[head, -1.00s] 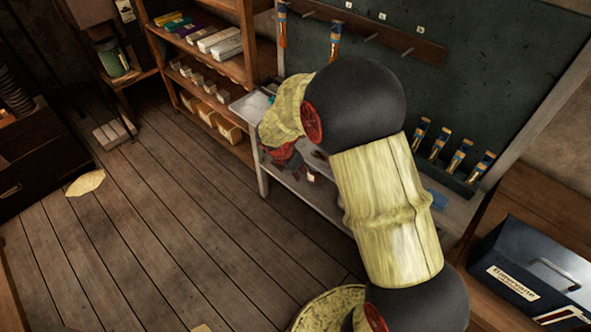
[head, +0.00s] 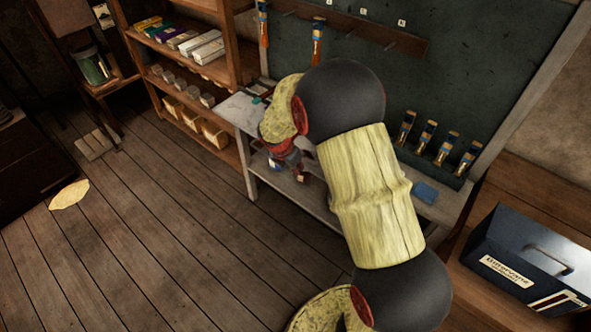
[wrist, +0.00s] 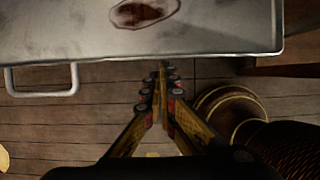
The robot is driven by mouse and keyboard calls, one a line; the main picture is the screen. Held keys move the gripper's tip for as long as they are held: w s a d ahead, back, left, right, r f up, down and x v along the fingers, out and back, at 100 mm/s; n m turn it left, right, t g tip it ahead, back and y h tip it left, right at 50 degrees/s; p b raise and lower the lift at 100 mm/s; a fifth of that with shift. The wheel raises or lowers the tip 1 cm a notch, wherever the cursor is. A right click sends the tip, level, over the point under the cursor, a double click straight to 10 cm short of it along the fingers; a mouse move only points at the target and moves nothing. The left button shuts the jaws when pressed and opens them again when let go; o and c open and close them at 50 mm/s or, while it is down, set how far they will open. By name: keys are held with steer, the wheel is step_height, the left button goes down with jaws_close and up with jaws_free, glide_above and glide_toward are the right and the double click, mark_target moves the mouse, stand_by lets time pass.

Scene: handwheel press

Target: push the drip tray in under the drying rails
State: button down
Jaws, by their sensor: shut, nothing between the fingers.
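A grey metal tray (wrist: 215,35) with a loop handle (wrist: 42,82) on its near side fills the top of the wrist view. It has a dark red-brown stain (wrist: 143,12) on it. My gripper (wrist: 162,70) is shut and empty, its fingertips at the tray's near edge; whether they touch it I cannot tell. In the head view my gripper's red body (head: 281,152) shows beside the bench, partly behind my arm; I cannot make out the tray there. A wooden rail with pegs (head: 375,33), perhaps a drying rail, is on the dark board above the bench.
The grey bench (head: 240,112) stands against the board, with brushes (head: 430,138) in a holder at its right. A dark toolbox (head: 530,262) sits on wood at the right. Shelves (head: 240,55) stand left of the bench. A rounded brown object (wrist: 230,110) is right of my gripper. Floor at left is mostly open.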

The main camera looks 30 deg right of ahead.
steer(key=w+d+p, duration=0.1)
steer(key=d+p, duration=0.1)
steer(key=d, duration=0.2)
steer(key=w+d+p, duration=0.2)
steer(key=d, duration=0.2)
steer(key=w+d+p, duration=0.1)
steer(key=d+p, duration=0.2)
steer(key=shift+w+d, duration=0.15)
steer(key=shift+d, duration=0.25)
